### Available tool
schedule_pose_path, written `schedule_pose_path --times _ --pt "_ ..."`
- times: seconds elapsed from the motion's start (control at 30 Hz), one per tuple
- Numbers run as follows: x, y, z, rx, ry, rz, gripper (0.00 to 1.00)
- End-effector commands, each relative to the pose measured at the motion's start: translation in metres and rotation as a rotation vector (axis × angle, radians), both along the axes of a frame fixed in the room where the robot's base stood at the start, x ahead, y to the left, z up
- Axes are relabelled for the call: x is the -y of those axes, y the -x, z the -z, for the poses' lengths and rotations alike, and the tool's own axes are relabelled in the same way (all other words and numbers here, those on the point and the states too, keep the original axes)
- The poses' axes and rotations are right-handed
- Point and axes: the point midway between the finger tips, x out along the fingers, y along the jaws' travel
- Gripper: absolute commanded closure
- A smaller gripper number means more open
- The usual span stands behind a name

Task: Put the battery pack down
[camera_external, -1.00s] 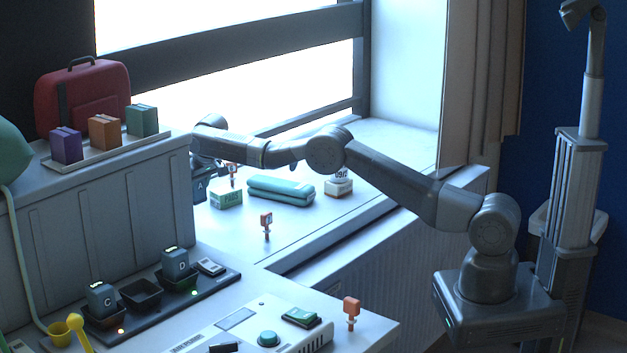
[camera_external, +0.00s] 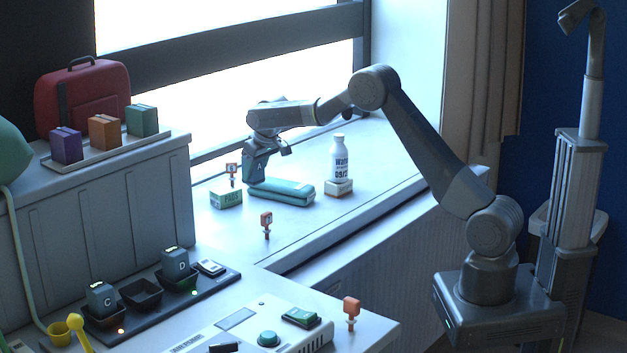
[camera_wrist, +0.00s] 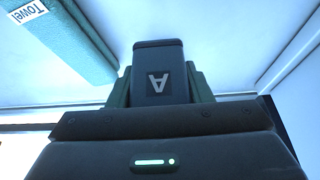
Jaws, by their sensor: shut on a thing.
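A dark battery pack marked A (camera_external: 256,166) is held upright in my gripper (camera_external: 262,146), which is shut on it. It hangs at the left end of the rolled teal towel (camera_external: 285,192) on the window sill; whether its base touches anything is hidden. In the wrist view the pack (camera_wrist: 158,72) sits between my green fingers, and the towel (camera_wrist: 65,40) lies to the upper left, apart from it. Packs marked C (camera_external: 101,298) and D (camera_external: 176,262) sit in a charging dock (camera_external: 160,314) with an empty middle bay (camera_external: 141,293).
A green box (camera_external: 227,199) and orange-headed pegs (camera_external: 266,220) stand on the sill. The sill's front strip is fairly clear. A tall cabinet (camera_external: 110,215) stands at the left.

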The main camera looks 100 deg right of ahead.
Motion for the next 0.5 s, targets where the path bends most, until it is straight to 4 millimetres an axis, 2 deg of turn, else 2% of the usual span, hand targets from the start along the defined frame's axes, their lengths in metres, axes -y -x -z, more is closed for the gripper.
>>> schedule_pose_path --times 0.1,0.3,0.5 --pt "-0.001 0.024 -0.001 0.002 0.001 0.003 0.92" --pt "-0.004 0.041 0.004 0.001 0.003 0.003 0.92" --pt "-0.004 0.043 0.037 -0.001 0.0 0.003 0.92"
